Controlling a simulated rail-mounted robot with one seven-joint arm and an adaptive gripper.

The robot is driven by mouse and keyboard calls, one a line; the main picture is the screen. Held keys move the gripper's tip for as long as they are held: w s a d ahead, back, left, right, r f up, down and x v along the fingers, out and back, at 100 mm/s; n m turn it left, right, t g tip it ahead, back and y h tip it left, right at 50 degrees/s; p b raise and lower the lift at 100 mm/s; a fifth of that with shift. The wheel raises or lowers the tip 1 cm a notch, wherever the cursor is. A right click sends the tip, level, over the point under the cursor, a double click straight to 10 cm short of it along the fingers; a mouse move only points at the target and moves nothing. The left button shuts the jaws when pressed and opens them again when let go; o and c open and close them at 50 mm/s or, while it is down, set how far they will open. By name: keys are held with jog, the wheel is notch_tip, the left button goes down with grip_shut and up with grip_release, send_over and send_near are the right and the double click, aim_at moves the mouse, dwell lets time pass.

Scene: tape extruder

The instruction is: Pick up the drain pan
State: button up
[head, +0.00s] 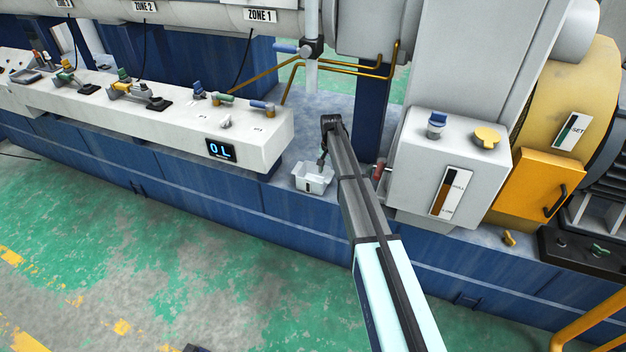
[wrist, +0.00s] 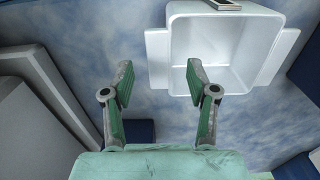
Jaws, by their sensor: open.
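The drain pan (head: 312,178) is a small white open box with side tabs, standing on the blue machine ledge in the head view. In the wrist view the empty white pan (wrist: 218,98) fills the upper right, with a tab on its left and one on its right. My gripper (wrist: 158,82) is open and empty. Its right finger overlaps the pan's near left part in the picture, and its left finger is over the bare ledge left of the pan. I cannot tell the height gap. In the head view my gripper (head: 321,162) is at the pan's back right edge, partly hidden by my arm.
A white control box with a display (head: 220,150) stands left of the pan. A grey-white box with knobs (head: 435,165) is to the right. A vertical pipe with a blue-handled valve (head: 312,48) rises behind. The ledge's front edge is close to the pan.

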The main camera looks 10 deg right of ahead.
aim_at(329, 176)
jog(key=f, duration=0.5)
jog(key=shift+w+d, duration=0.15)
jog(key=shift+w, duration=0.05)
grip_shut()
